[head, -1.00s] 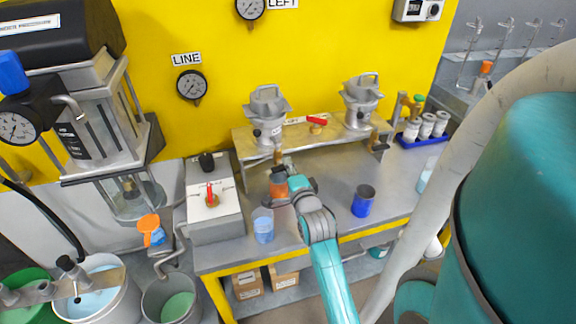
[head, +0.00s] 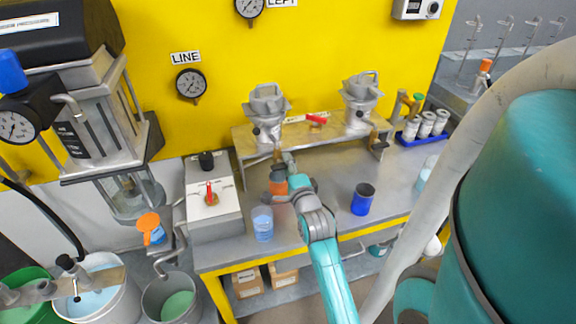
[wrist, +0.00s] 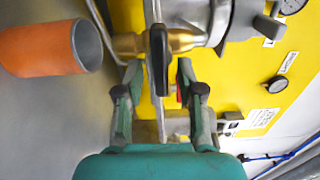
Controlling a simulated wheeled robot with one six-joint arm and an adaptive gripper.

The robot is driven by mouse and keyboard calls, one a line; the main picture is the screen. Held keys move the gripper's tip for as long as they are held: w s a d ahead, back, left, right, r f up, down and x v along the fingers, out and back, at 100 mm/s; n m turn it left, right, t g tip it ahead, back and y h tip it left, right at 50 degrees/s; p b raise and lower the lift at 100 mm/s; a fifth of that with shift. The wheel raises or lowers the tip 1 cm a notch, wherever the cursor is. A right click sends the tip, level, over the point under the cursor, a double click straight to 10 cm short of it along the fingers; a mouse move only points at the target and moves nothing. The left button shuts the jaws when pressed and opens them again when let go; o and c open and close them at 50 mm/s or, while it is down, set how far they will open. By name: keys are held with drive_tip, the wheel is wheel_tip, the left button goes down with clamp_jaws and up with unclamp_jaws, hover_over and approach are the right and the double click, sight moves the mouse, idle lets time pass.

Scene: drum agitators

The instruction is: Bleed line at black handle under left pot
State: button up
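The left pot (head: 268,108) is a grey metal vessel on the raised shelf against the yellow wall. In the wrist view, a brass fitting (wrist: 186,41) under the grey pot body (wrist: 196,14) carries a black handle (wrist: 158,58). My gripper (wrist: 159,72) is open, with one finger on each side of the black handle and visible gaps to both. In the head view my gripper (head: 282,168) is below the left pot and partly hidden by my wrist. An orange cup (wrist: 38,48) is left of my gripper in the wrist view.
The right pot (head: 361,98) stands on the same shelf (head: 322,138), with a red lever (head: 316,119) between the pots. A clear beaker (head: 263,225) and a blue cup (head: 362,200) stand on the bench. A white-topped box (head: 209,199) with a red lever is at left.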

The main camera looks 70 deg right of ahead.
drive_tip(key=v, duration=1.2)
idle(0.7)
drive_tip(key=s+a+f+n+t+y, duration=0.1)
drive_tip(key=a+f+n+t+y, duration=0.15)
drive_tip(key=a+n, duration=0.55)
drive_tip(key=s+a+f+n+t+y, duration=0.1)
drive_tip(key=a+f+n+y, duration=0.3)
drive_tip(key=a, duration=0.7)
drive_tip(key=s+a+n+y, duration=0.7)
drive_tip(key=s+a+n, duration=0.5)
drive_tip(key=n, duration=0.4)
drive_tip(key=shift+s+a, duration=0.35)
drive_tip(key=shift+a, duration=0.5)
